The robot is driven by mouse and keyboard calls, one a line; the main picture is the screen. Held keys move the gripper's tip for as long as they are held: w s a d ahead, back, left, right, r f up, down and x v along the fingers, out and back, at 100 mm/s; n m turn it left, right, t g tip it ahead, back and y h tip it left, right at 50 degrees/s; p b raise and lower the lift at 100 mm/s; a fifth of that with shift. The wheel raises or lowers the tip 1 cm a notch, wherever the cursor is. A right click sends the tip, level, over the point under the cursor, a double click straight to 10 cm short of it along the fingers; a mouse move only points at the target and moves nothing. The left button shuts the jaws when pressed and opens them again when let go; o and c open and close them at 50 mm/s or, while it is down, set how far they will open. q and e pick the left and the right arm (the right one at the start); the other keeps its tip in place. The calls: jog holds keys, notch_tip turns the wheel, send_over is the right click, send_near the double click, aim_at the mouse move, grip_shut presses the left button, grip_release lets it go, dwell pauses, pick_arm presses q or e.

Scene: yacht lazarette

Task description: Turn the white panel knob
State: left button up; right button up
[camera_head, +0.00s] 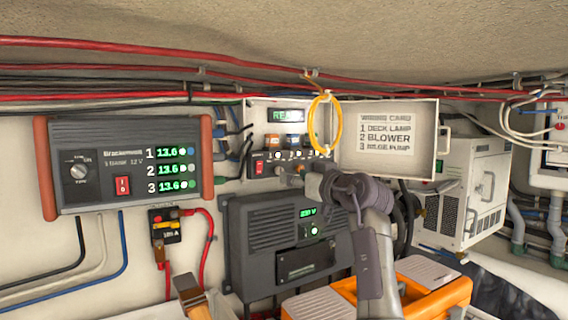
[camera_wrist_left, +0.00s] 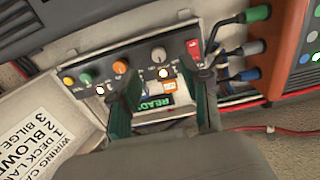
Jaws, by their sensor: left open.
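The white panel knob (camera_wrist_left: 158,54) is on the grey control panel in the left wrist view, between the orange knob (camera_wrist_left: 120,67) and the red switch (camera_wrist_left: 193,47). A green knob (camera_wrist_left: 86,78) is further left. My left gripper (camera_wrist_left: 163,76) is open, its two dark fingers pointing at the panel on either side of the white knob's line. I cannot tell whether they touch it. In the head view my left gripper (camera_head: 290,172) is in front of the panel and hides part of the knob row. My right gripper is not in view.
An open lid with a wiring card (camera_head: 386,138) stands right of the panel box. A yellow ring (camera_head: 325,122) hangs above the gripper. A charger (camera_head: 130,165) is at left, a dark inverter box (camera_head: 285,250) below, and an orange toolbox (camera_head: 425,290) at the lower right.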

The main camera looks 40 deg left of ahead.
aim_at(279, 170)
pick_arm(q)
jog(key=p+x, duration=0.2)
jog(key=x, duration=0.4)
jog(key=shift+p, duration=0.3)
jog(key=shift+w+f, duration=0.15)
jog(key=shift+w, duration=0.05)
jog(key=shift+c, duration=0.3)
jog(key=c, duration=0.8)
grip_shut()
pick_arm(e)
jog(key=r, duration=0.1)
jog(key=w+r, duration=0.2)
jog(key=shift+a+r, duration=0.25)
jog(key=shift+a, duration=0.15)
